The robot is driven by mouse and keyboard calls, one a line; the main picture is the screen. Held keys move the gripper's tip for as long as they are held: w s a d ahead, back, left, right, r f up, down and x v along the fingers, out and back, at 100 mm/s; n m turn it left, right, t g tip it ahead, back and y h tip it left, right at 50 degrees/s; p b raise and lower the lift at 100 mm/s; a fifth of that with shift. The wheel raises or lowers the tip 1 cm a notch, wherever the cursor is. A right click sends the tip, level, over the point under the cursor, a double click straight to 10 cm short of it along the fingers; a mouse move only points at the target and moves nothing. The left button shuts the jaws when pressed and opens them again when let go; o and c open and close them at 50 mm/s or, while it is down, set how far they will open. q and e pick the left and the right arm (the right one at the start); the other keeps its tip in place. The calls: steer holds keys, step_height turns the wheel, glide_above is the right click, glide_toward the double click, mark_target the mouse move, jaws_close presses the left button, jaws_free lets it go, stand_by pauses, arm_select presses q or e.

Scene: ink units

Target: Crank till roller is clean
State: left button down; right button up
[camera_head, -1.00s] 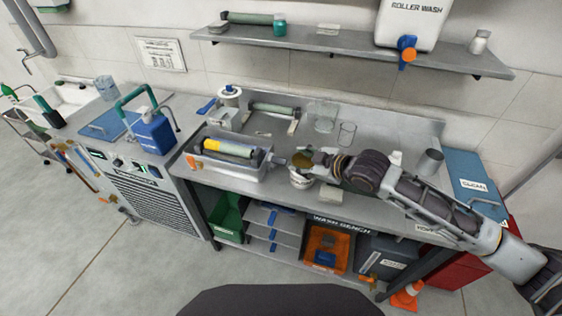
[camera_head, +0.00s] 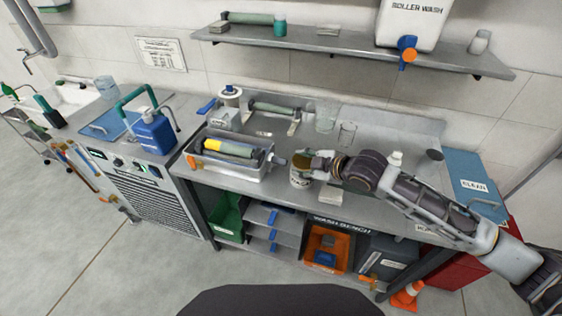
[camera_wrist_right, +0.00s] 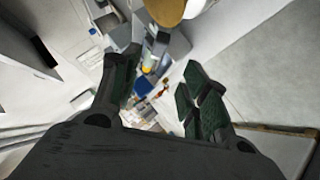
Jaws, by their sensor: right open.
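A roller (camera_head: 234,150) lies in a pale metal tray (camera_head: 231,173) on the bench. It has a yellow band near its left end and is dark grey-green further right. A short shaft or crank part (camera_head: 277,161) sticks out from the tray's right end. My right gripper (camera_head: 313,163) is right of that part, apart from it, above or beside a white can (camera_head: 300,179) with a brown top. In the right wrist view its two dark fingers (camera_wrist_right: 160,78) are spread with nothing between them. The brown disc (camera_wrist_right: 167,11) shows beyond the fingers. My left gripper is out of view.
A blue jug (camera_head: 154,133) is on the left unit. The roller wash tank (camera_head: 411,22) sits on the shelf above. A blue panel marked clean (camera_head: 467,176) is at right.

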mark_target(282, 161)
steer(key=shift+p+x, duration=0.55)
steer(key=shift+x, duration=6)
steer(key=shift+c, duration=0.3)
jaws_close()
